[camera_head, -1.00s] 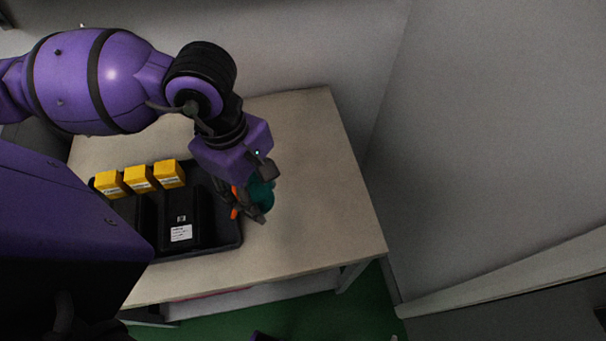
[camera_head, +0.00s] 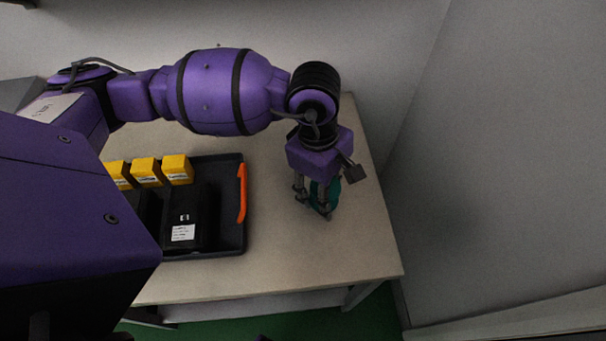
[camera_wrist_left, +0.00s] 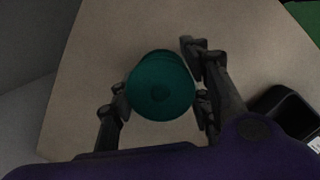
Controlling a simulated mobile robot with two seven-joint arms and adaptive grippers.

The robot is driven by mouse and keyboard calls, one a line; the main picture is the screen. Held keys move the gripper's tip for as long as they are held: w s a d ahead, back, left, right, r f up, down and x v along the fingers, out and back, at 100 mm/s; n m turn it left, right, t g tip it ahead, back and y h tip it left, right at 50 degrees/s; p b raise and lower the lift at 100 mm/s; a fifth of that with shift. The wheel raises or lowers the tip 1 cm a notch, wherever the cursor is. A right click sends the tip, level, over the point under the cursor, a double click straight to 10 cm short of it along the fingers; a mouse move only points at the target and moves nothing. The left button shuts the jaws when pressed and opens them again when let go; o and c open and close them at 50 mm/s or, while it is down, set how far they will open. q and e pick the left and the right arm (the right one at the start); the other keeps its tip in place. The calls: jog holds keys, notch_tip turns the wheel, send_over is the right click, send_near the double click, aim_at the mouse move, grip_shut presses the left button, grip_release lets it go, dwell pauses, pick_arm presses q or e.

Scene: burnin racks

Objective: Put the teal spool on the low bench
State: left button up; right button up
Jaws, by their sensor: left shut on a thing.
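The teal spool (camera_head: 333,193) is between the fingers of my left gripper (camera_head: 320,205), over the right part of the low bench (camera_head: 285,250) in the head view. In the left wrist view the spool (camera_wrist_left: 161,86) shows as a round teal end, with the fingers of my left gripper (camera_wrist_left: 160,100) on both sides of it. The gripper is shut on the spool. The bare bench top (camera_wrist_left: 110,60) lies behind it. I cannot tell whether the spool touches the bench. My right gripper is not in view.
A black tray (camera_head: 233,240) with an orange handle (camera_head: 242,193) lies on the bench to the left of the gripper. It holds several yellow boxes (camera_head: 178,169) and a dark labelled case (camera_head: 188,215). A grey wall (camera_head: 500,170) stands to the right. Bench top around the spool is clear.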

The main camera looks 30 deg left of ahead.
pick_arm(q)
jog(key=shift+w+d+f, duration=0.1)
jog(key=shift+f, duration=1.4)
jog(key=shift+f, duration=0.1)
jog(key=shift+f, duration=0.15)
jog(key=o, duration=1.3)
jog(key=shift+c, duration=0.2)
jog(key=r, duration=0.4)
jog(key=a+r, duration=0.1)
jog(key=r, duration=0.7)
jog(key=shift+w+a+r, duration=0.15)
jog(key=shift+a+r, duration=0.05)
jog(key=shift+a, duration=0.2)
